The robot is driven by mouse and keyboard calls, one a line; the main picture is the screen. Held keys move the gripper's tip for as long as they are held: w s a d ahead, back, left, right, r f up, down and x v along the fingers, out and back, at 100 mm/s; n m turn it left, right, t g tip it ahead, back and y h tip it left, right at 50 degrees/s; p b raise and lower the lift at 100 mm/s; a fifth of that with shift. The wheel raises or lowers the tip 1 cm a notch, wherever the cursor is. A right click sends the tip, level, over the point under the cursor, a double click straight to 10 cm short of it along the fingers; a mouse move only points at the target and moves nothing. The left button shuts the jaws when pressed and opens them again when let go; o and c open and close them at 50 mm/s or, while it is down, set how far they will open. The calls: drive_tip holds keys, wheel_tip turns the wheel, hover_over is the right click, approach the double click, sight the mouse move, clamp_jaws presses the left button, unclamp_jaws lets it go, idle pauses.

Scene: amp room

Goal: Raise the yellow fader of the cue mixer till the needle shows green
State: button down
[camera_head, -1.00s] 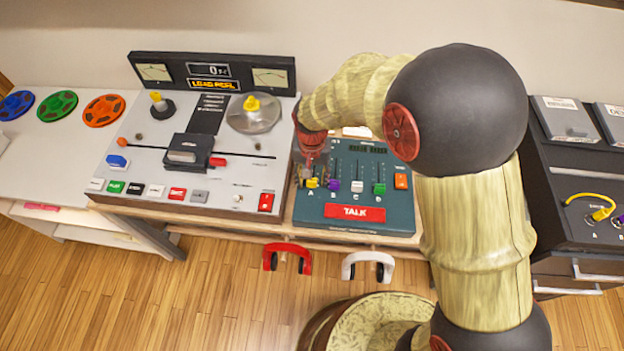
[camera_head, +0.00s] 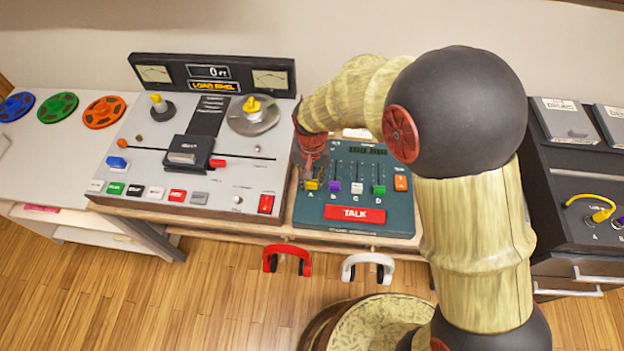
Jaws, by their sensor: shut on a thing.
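The cue mixer (camera_head: 302,214) is a dark teal panel in the middle of the counter. Its yellow fader (camera_head: 311,185), marked A, is at the left of the fader row. My gripper (camera_head: 312,178) comes down from above and is shut on the yellow fader's knob, partly hiding it and its slot. The purple fader (camera_head: 334,187), white fader (camera_head: 357,188) and green fader (camera_head: 379,190) stand to its right, near the low end of their slots. The mixer's needle meter cannot be made out; my arm covers part of the mixer's top.
A red TALK bar (camera_head: 355,214) and an orange button (camera_head: 401,183) are on the mixer. A tape machine (camera_head: 140,133) stands close at left. Red headphones (camera_head: 287,250) and white headphones (camera_head: 368,259) hang below the front edge. A dark patch unit (camera_head: 585,165) is at right.

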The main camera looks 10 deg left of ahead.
idle(0.4)
drive_tip(key=w+p, duration=0.1)
drive_tip(key=w, duration=0.4)
drive_tip(key=c, duration=1.7)
unclamp_jaws()
drive_tip(key=shift+o, duration=0.7)
wheel_tip(320, 180, up, 12)
